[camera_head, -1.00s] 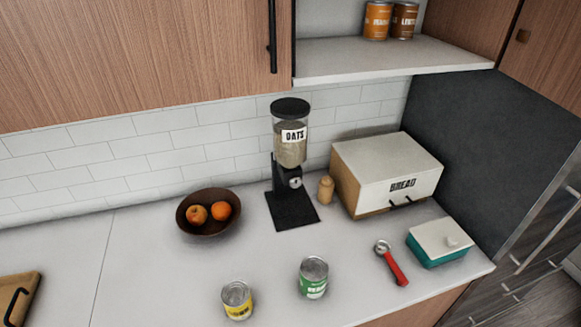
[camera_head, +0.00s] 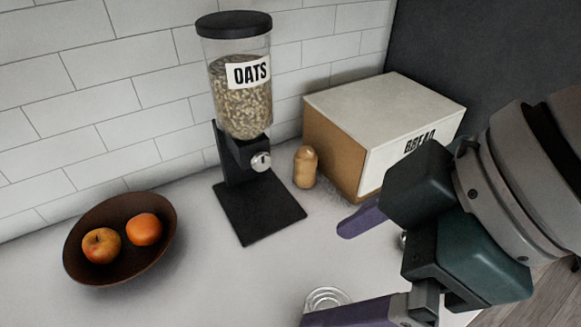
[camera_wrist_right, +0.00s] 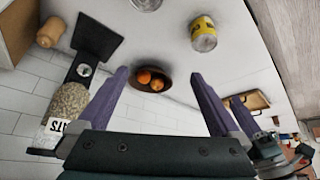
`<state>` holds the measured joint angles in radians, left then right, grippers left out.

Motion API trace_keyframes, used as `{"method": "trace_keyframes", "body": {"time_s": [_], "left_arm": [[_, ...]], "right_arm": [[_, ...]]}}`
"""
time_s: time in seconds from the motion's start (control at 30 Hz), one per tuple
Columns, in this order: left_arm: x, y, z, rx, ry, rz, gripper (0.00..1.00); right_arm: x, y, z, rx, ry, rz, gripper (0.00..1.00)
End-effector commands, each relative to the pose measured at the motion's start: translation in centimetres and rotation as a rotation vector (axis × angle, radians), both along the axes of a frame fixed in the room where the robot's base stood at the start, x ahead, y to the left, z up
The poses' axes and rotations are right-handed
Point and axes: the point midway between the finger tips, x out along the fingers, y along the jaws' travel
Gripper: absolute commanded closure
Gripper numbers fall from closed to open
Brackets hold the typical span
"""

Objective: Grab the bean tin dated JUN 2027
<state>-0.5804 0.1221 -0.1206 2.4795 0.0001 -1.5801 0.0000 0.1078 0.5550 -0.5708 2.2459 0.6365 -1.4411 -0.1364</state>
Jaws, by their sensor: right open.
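My right gripper (camera_head: 345,265) comes in from the right in the head view, open and empty, its purple fingers above the counter. A tin's bare metal top (camera_head: 326,298) shows at the bottom edge, partly covered by the nearer finger; its label is hidden. In the right wrist view, the open fingers (camera_wrist_right: 158,77) have nothing between them up close; the fruit bowl shows far behind the gap. A yellow-labelled tin (camera_wrist_right: 204,36) stands beyond them, and another tin's metal end (camera_wrist_right: 147,4) is cut by the top edge. No date is readable.
The oats dispenser (camera_head: 241,100), a small wooden shaker (camera_head: 305,167) and the bread box (camera_head: 385,115) stand along the back. A dark bowl (camera_head: 75,255) with two orange fruits is at left. Counter between bowl and dispenser is clear.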

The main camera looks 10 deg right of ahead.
Motion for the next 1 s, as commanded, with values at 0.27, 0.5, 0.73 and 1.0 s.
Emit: {"method": "trace_keyframes", "body": {"time_s": [0.27, 0.5, 0.73, 1.0], "left_arm": [[0.0, -0.1, -13.3, -0.002, 0.002, 0.002, 0.5], [0.0, -0.1, -16.5, -0.004, 0.002, 0.004, 0.5], [0.0, -0.1, -16.6, -0.004, 0.001, 0.004, 0.5], [0.0, -0.1, -16.6, -0.003, -0.001, 0.003, 0.5]], "right_arm": [[1.8, -2.5, -12.3, -0.085, 0.028, 0.177, 0.0], [2.4, -4.2, -15.0, -0.111, 0.061, 0.207, 0.0], [2.8, -3.2, -17.5, -0.111, 0.069, 0.208, 0.0], [3.1, -2.2, -20.0, -0.11, 0.067, 0.207, 0.0]]}}
